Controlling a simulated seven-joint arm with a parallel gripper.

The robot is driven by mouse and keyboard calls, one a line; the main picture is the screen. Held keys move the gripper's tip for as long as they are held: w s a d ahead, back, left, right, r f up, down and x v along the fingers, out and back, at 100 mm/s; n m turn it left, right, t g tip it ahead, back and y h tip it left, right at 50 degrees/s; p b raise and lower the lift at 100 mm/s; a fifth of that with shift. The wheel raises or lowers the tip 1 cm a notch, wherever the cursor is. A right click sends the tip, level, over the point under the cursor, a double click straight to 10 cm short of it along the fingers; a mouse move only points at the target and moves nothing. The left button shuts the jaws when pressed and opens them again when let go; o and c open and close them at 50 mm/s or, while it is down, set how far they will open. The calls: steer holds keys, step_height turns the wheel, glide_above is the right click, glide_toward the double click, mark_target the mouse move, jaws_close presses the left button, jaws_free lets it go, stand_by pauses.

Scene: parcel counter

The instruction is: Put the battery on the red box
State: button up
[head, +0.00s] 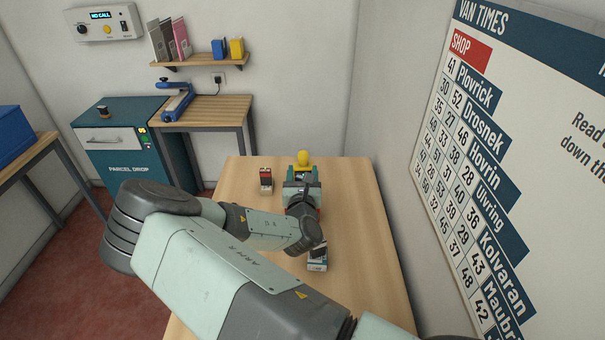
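My gripper (303,178) is over the far half of the wooden table, seen from behind; my arm covers much of it, and its fingers are too small and hidden to read. A small block with a dark and red top and a pale lower part (266,181) stands left of it, apart from it. A small white, black and teal block (317,258) lies nearer, beside my forearm. I cannot tell which of these, if either, is the battery. A sliver of red (319,213) shows beside my wrist; it may be the red box, mostly hidden.
A yellow rounded object (304,157) shows just beyond my gripper at the table's far end. The table (355,215) is bare along its right side, close to the wall. A parcel drop cabinet (128,150) and a side bench (215,110) stand beyond at the left.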

steer(key=shift+o, duration=1.3)
steer(key=shift+r, duration=0.15)
